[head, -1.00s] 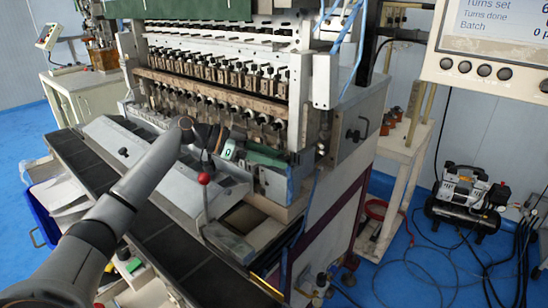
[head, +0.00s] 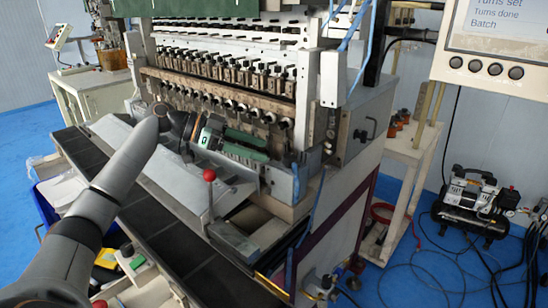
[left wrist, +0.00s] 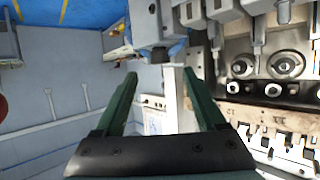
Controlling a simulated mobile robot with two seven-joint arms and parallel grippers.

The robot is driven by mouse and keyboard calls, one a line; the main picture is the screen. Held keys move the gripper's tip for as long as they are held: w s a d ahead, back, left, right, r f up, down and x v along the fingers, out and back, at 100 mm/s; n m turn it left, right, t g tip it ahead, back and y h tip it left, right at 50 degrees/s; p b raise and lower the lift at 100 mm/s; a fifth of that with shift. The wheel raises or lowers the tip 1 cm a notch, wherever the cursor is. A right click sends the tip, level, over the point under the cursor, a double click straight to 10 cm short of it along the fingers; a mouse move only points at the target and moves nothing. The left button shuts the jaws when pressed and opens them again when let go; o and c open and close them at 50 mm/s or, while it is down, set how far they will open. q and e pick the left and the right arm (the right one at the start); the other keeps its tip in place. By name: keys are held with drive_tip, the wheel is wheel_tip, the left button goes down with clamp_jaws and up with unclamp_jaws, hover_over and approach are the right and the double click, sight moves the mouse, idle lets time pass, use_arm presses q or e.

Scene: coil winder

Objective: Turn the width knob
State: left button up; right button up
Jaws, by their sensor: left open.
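The coil winder (head: 230,75) fills the middle of the head view. A black knob or handle (head: 361,134) sits on its grey right side panel; I cannot tell if this is the width knob. My left gripper (head: 266,148) is in front of the winder's lower row, its green fingers pointing right toward the machine's right end. In the left wrist view, the fingers (left wrist: 160,76) are apart with nothing between them. Dark round knobs (left wrist: 286,65) on metal discs show to their right, apart from the fingers. My right gripper is in neither view.
A red-balled lever (head: 209,175) stands just below my left gripper. A blue hose (head: 352,45) hangs at the winder's right end. A monitor (head: 490,45) hangs at upper right. A compressor (head: 470,205) and cables lie on the blue floor at right.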

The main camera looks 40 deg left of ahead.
use_arm(q)
drive_tip(key=v, duration=0.6)
drive_tip(key=shift+b, duration=0.4)
